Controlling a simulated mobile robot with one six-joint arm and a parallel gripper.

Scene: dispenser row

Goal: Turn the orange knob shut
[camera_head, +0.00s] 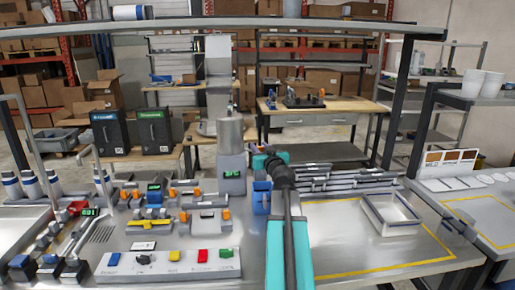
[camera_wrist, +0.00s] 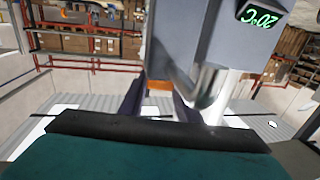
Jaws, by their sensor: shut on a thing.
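The grey dispenser (camera_head: 231,160) stands mid-table with a green display on its front. In the wrist view its grey body (camera_wrist: 190,40) fills the upper middle, with a display reading 20°C and a shiny metal spout (camera_wrist: 207,88). The orange knob (camera_wrist: 159,86) shows as a small strip below the body, between the two dark fingers of my gripper (camera_wrist: 160,103). My gripper is shut on it. In the head view my teal and black wrist hides the fingers and most of the knob at the dispenser's right side.
A blue cup (camera_head: 262,198) stands close below my wrist. Other small devices with orange parts (camera_head: 207,214) stand to the left, behind a panel of coloured buttons (camera_head: 168,264). Grey rods (camera_head: 345,180) and a tray (camera_head: 392,213) lie right. The yellow-marked area is mostly clear.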

